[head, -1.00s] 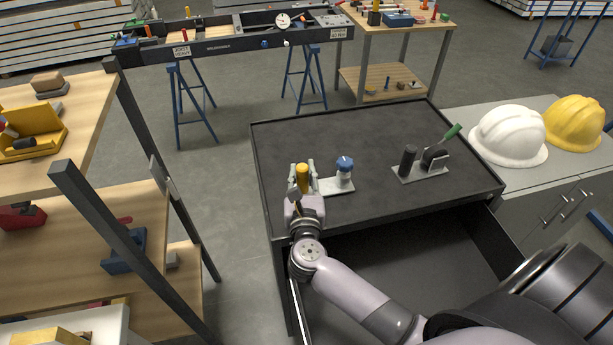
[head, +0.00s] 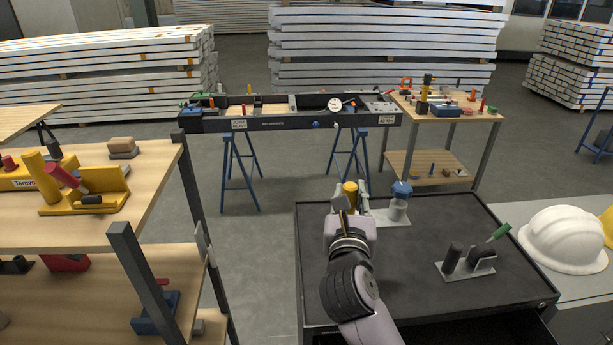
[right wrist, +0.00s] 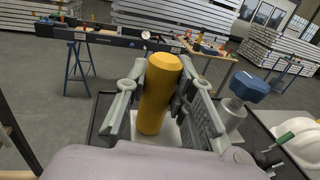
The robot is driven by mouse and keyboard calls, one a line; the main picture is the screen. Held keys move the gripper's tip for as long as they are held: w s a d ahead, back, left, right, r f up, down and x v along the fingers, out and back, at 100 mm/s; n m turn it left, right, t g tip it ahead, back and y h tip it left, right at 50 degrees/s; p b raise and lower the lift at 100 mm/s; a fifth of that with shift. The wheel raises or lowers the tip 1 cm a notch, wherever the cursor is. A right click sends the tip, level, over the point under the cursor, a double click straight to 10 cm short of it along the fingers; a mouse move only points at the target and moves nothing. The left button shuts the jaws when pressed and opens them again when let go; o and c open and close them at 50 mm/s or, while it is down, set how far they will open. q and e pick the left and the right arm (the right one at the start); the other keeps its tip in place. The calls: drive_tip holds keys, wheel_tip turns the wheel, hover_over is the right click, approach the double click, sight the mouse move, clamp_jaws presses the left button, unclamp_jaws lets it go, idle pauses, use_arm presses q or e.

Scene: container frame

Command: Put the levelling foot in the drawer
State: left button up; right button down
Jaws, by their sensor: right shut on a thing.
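My right gripper (head: 349,198) is shut on an upright yellow cylinder (right wrist: 158,95), whose top also shows in the head view (head: 350,188). It is at the left end of a pale plate (head: 392,220) on the dark cart top. I cannot tell whether the cylinder touches the plate. A grey piece with a blue hexagonal head (head: 401,190) stands on the plate, right of the gripper. I cannot tell for sure which piece is the levelling foot. The open drawer (head: 500,332) shows only as a dark strip below the cart's front edge. My left gripper is out of view.
A black block and green-handled clamp (head: 480,258) stand on the cart top (head: 420,295), right of the gripper. A white helmet (head: 562,240) is on the cabinet beside it. A wooden shelf unit (head: 140,190) stands at the left. A long frame on trestles (head: 285,124) is behind.

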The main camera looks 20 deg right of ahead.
drive_tip(key=s+a+f+n+t+y+b, duration=0.1)
drive_tip(key=s+a+f+n+y, duration=0.1)
drive_tip(key=s+f, duration=0.5)
drive_tip(key=s+a+f+n+y+b, duration=0.2)
drive_tip(key=s+a+f+y, duration=0.3)
drive_tip(key=s+f, duration=0.3)
drive_tip(key=shift+s+a+f+n+t+y, duration=0.2)
drive_tip(key=shift+s+n+t+y, duration=0.3)
drive_tip(key=shift+s, duration=0.5)
